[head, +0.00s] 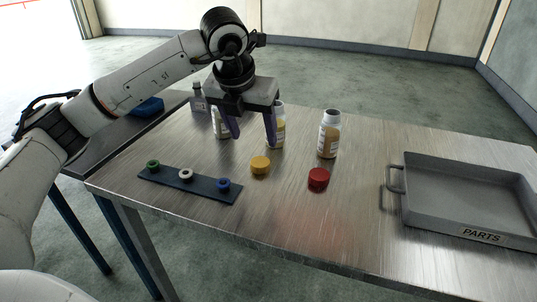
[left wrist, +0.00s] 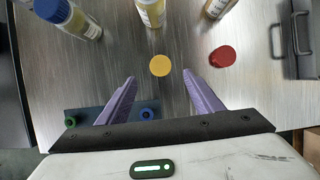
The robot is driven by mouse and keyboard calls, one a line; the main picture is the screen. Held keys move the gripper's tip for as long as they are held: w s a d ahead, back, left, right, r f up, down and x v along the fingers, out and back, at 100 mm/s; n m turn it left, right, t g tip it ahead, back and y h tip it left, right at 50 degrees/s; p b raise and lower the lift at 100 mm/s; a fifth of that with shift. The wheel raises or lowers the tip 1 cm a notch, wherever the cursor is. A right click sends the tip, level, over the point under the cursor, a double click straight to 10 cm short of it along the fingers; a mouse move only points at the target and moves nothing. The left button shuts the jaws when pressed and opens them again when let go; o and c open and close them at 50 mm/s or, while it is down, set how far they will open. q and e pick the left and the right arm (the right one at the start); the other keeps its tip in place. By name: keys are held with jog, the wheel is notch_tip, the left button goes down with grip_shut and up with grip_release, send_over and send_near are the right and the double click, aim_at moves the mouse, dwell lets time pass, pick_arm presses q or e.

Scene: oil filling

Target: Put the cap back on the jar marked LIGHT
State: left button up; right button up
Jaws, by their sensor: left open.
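A yellow cap (head: 260,166) and a red cap (head: 319,178) lie on the metal table. The yellow cap (left wrist: 160,66) and red cap (left wrist: 222,56) also show in the left wrist view. Behind them stand a left jar (head: 219,124) with a blue cap, seen in the wrist view, an uncapped middle jar (head: 281,126) and an uncapped right jar (head: 329,134). The label words are too small to read. My left gripper (head: 252,141) is open and empty, above the table near the yellow cap, partly hiding the left and middle jars. My right gripper is not in view.
A dark strip (head: 208,190) with green, white and blue rings lies at the front left. A grey tray marked PARTS (head: 468,234) stands at the right. A small bottle (head: 198,100) and a blue container (head: 149,107) are at the back left. The front middle is clear.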

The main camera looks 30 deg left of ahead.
pick_arm(q)
send_near(260, 161)
jog(key=shift+x, duration=1.4)
jog(key=shift+s+d, duration=0.1)
jog(key=shift+x, duration=2.65)
jog(key=c, duration=1.1)
